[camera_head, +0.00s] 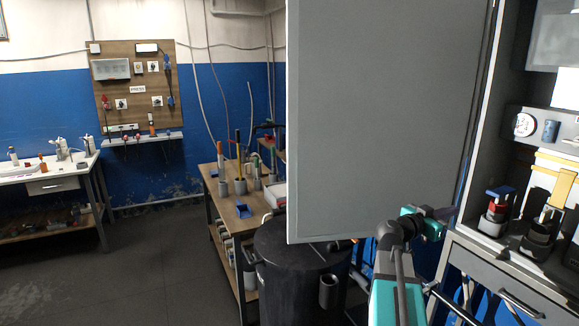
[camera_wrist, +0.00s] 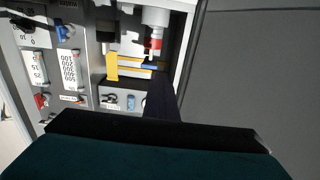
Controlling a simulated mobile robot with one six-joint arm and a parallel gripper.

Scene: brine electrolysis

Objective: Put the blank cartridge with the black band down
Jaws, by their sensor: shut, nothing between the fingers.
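My gripper (camera_head: 446,213) is shut and empty, held in front of the open cabinet at the right of the head view. In the wrist view its dark finger (camera_wrist: 161,98) points into the cabinet. I cannot pick out a blank cartridge with a black band for certain in either view.
A large grey door panel (camera_head: 385,110) stands just left of my gripper. A black drum (camera_head: 300,262) is below it. A wooden bench (camera_head: 232,212) with several upright cylinders is behind. A drawer (camera_head: 500,283) lies under the cabinet floor. Open floor (camera_head: 150,265) is at left.

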